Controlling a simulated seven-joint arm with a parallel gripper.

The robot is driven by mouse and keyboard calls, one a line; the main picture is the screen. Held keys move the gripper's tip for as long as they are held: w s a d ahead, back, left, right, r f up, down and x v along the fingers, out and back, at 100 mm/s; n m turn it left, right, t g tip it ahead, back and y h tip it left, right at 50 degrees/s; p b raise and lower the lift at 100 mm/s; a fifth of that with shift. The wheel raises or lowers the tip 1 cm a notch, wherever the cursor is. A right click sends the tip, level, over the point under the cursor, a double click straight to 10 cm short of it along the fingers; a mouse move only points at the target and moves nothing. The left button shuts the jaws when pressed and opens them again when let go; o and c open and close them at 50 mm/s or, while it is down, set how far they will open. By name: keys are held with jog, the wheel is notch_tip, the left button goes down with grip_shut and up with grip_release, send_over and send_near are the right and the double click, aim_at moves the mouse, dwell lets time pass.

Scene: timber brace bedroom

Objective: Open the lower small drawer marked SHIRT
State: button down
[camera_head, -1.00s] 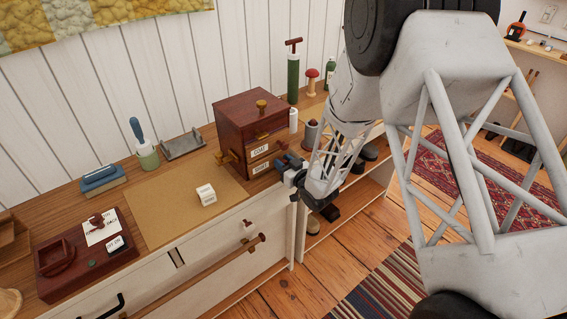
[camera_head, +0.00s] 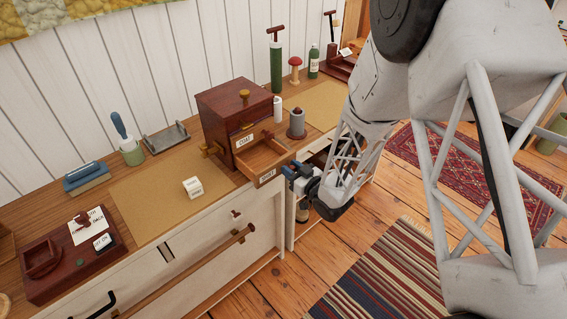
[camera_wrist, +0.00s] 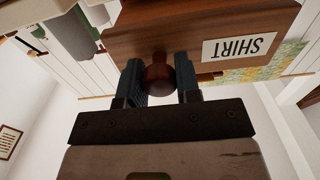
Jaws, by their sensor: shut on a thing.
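The small dark red-brown wooden chest (camera_head: 228,112) stands on the long cabinet top. Its lower small drawer marked SHIRT (camera_head: 267,177) is pulled well out toward my arm, with its inside showing from above. The drawer marked COAT (camera_head: 244,139) above it is shut. In the wrist view the SHIRT label (camera_wrist: 239,47) appears upside down on the drawer front. My gripper (camera_wrist: 158,80) is shut on the round dark wooden knob (camera_wrist: 158,77) of that drawer, one finger on each side. In the head view my gripper (camera_head: 291,172) is at the drawer front and hides the knob.
A grey-topped spool (camera_head: 297,124) and a white cylinder (camera_head: 277,109) stand right of the chest. A white cube (camera_head: 193,187) lies on the tan mat at left. A green pump (camera_head: 276,68) stands behind. Open floor lies in front of the cabinet.

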jog(key=shift+s+d, duration=0.1)
jog(key=shift+d, duration=0.05)
jog(key=c, duration=0.8)
grip_release()
jog(key=shift+c, duration=0.2)
jog(key=shift+s+d, duration=0.1)
jog(key=shift+d, duration=0.05)
jog(key=v, duration=0.7)
jog(key=shift+s, duration=0.2)
jog(key=shift+d+r, duration=0.1)
jog(key=shift+d, duration=0.1)
